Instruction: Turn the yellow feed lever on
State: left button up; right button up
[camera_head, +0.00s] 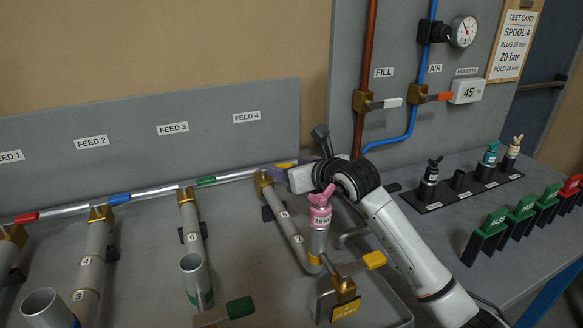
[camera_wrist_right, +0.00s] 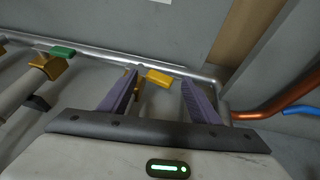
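The yellow feed lever (camera_head: 284,166) is on the feed pipe below the FEED 4 label (camera_head: 246,117), mostly hidden by my right gripper in the head view. In the right wrist view, the yellow lever (camera_wrist_right: 159,78) lies between the two purple fingers, close to the silver pipe and roughly along it. My right gripper (camera_wrist_right: 161,76) is open around the lever; I see a gap on the right side, and cannot tell whether the left finger touches. The right gripper (camera_head: 296,163) also shows in the head view. My left gripper is not in view.
A pink-topped plug (camera_head: 319,212) stands in a coil end just below my right wrist. Another yellow-handled valve (camera_head: 374,260) is nearer. Green (camera_head: 206,181), blue (camera_head: 119,199) and red (camera_head: 26,217) levers line the pipe leftward. The copper pipe (camera_head: 367,60) rises behind my wrist.

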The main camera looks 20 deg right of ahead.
jog(key=shift+r, duration=0.1)
jog(key=b+v, duration=0.1)
jog(key=v, duration=0.9)
jog(key=shift+s, duration=0.15)
